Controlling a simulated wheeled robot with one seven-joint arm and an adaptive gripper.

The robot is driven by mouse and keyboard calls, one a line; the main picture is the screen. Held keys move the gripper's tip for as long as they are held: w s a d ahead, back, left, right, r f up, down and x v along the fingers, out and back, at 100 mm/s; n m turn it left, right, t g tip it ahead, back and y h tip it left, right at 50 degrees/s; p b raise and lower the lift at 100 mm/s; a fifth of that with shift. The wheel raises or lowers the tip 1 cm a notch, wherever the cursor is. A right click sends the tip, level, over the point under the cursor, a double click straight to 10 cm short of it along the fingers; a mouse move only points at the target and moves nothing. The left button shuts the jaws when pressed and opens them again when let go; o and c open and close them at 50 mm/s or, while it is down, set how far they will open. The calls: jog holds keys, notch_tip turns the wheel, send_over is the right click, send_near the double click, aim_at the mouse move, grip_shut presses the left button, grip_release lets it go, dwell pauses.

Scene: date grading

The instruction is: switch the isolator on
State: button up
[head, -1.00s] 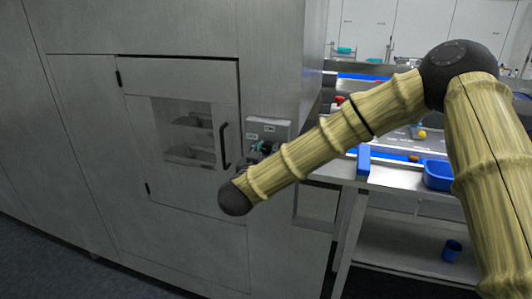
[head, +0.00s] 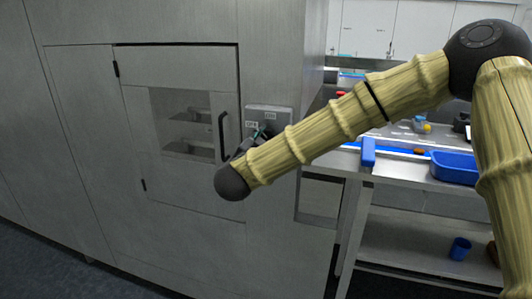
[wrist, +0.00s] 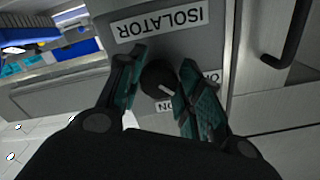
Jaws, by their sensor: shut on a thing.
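The isolator is a grey box (head: 283,117) on the machine front, right of the door handle. In the wrist view its white ISOLATOR label (wrist: 160,20) reads upside down. A dark round knob (wrist: 158,76) with a short white mark sits below that label, with an ON label (wrist: 176,106) and a partly hidden OFF label (wrist: 213,77) near it. My gripper (wrist: 161,64) has its two teal-padded fingers on either side of the knob, shut on it. The white mark slants toward the lower right. In the head view my wrist hides most of the knob.
A machine door with a window (head: 187,125) and a dark vertical handle (head: 222,137) is just left of the isolator. On the right stands a steel bench with a blue tray (head: 455,168); a blue cup (head: 460,249) is on its lower shelf.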

jog(key=m+b, duration=0.8)
jog(key=b, duration=0.2)
jog(key=shift+a+b, duration=0.1)
jog(key=shift+b, duration=0.3)
jog(key=shift+r+m, duration=0.1)
jog(key=shift+m, duration=0.3)
jog(key=o, duration=1)
jog(key=v, duration=1.2)
